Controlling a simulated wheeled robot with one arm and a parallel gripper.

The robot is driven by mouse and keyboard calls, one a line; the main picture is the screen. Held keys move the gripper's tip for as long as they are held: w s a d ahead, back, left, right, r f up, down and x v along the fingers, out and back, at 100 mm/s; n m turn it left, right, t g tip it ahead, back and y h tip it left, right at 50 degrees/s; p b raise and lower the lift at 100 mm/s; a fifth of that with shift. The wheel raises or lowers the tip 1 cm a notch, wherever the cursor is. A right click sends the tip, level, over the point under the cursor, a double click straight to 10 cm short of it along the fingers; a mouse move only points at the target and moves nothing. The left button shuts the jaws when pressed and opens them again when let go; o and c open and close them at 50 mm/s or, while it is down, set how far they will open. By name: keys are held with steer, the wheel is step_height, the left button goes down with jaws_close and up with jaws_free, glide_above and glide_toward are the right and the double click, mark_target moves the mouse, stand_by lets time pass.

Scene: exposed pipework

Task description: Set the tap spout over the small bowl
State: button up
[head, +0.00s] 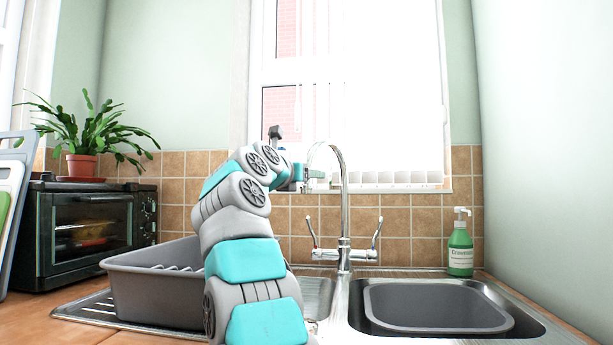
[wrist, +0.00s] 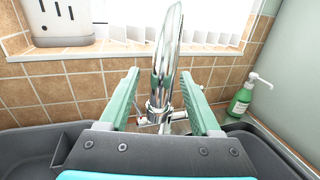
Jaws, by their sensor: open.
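The chrome tap (head: 344,205) stands behind the sink, its tall spout curving over to the left in the head view. The spout's end is beside my gripper (head: 316,181), above the left side of the sink. In the wrist view the spout (wrist: 166,60) rises between the two green fingers of my gripper (wrist: 160,74), which are apart with visible gaps on both sides. The small bowl (head: 316,292) is left of the tap base, mostly hidden by my arm. The large bowl (head: 520,322) is on the right.
Two lever handles (head: 312,232) (head: 377,232) flank the tap base. A green soap bottle (head: 460,250) stands at the back right. A grey dish rack (head: 150,292) sits on the left drainer. The tiled wall and window blinds are close behind the tap.

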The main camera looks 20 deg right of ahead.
steer(key=b+v, duration=0.2)
steer(key=v, duration=0.5)
steer(key=shift+s+a+b, duration=0.25)
steer(key=shift+a+b, duration=0.1)
steer(key=shift+b, duration=0.05)
